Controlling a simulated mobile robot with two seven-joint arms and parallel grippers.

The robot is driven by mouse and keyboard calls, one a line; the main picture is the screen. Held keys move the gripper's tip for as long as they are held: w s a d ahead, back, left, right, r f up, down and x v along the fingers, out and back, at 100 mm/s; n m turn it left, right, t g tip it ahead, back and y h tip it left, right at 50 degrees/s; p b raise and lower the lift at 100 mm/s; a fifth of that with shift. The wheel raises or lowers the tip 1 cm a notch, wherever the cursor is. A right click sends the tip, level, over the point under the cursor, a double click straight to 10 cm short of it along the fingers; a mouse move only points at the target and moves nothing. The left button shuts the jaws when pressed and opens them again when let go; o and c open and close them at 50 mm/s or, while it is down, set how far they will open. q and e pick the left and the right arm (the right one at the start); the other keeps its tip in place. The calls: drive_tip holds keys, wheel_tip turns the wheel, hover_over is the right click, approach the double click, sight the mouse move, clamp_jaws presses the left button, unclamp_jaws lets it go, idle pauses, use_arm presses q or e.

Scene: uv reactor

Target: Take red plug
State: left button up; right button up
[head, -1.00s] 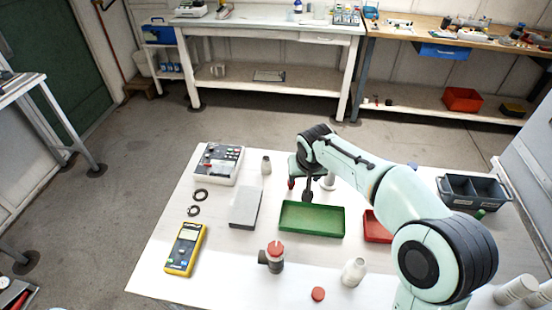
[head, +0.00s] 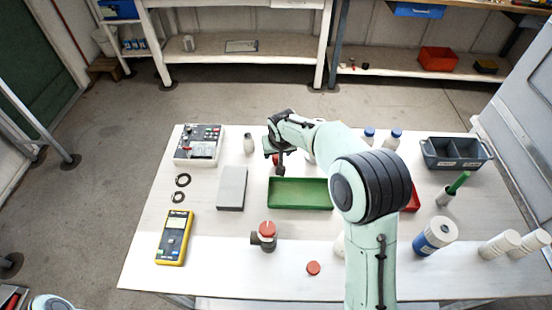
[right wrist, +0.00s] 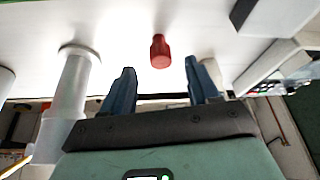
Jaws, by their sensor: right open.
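The red plug (right wrist: 160,52) stands on the white tabletop in the right wrist view, ahead of my right gripper and in line with the gap between its fingers. In the head view a bit of red (head: 275,158) shows beside my right gripper (head: 279,170), partly hidden by it. In the right wrist view my right gripper (right wrist: 160,72) is open, with two blue-grey fingers apart and nothing between them. Whether the fingertips reach level with the plug is unclear. My left gripper is not in view.
A green tray (head: 300,206) lies just in front of the right gripper. A grey block (head: 232,187), a control box (head: 199,145) and a yellow meter (head: 174,238) are left. A red-topped fitting (head: 264,236) and red cap (head: 313,268) lie nearer. A pale cylinder (right wrist: 72,85) stands left in the wrist view.

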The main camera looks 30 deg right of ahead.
sight(276, 157)
drive_tip(key=x, duration=0.3)
drive_tip(key=shift+w+f, duration=0.1)
drive_tip(key=shift+f, duration=0.3)
drive_tip(key=c, duration=1.1)
drive_tip(key=shift+r, duration=0.15)
wheel_tip(276, 157, up, 10)
drive_tip(key=shift+p, duration=0.4)
